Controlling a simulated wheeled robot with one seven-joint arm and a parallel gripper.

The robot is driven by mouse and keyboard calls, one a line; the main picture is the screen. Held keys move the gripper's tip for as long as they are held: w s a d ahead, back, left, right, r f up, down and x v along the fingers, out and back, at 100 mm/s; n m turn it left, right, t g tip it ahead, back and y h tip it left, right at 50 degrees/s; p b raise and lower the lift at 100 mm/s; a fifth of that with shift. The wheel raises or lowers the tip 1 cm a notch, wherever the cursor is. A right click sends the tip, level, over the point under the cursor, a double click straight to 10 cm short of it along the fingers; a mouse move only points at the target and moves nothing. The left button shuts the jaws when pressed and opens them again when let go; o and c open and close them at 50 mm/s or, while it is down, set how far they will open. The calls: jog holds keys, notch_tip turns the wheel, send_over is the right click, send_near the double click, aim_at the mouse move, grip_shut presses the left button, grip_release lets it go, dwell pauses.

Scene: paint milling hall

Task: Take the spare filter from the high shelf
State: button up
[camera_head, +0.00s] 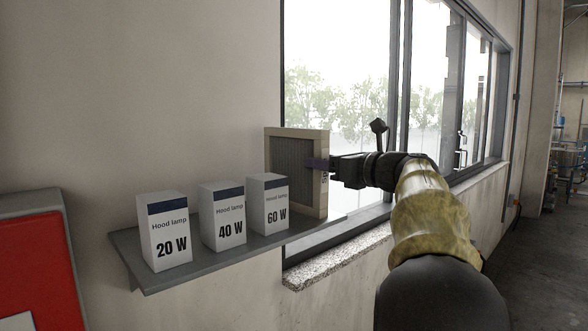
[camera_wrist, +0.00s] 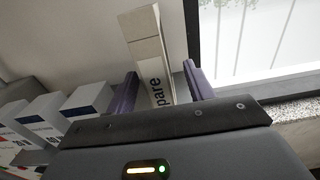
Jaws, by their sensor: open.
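The spare filter (camera_head: 298,165) is a square panel with a light frame and a grey pleated face. It stands upright at the right end of the wall shelf (camera_head: 190,272). My gripper (camera_head: 318,164) is at the filter's right edge. In the wrist view the filter (camera_wrist: 152,60) shows its narrow edge with the letters "pare". The two purple fingers of my gripper (camera_wrist: 160,88) are apart, one on each side of that edge. I see a gap at the right finger; whether the left finger touches is hard to tell.
Three hood lamp boxes stand left of the filter: 20 W (camera_head: 165,232), 40 W (camera_head: 222,216) and 60 W (camera_head: 269,204), the last close beside it. A window (camera_head: 340,70) and its stone sill (camera_head: 335,260) lie right. A red box (camera_head: 38,265) is at lower left.

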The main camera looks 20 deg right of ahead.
aim_at(294, 169)
jog(key=p+x, duration=0.3)
jog(key=x, duration=0.2)
jog(key=shift+a+p, duration=0.2)
jog(key=shift+p, duration=0.15)
jog(key=shift+c, duration=0.4)
grip_shut()
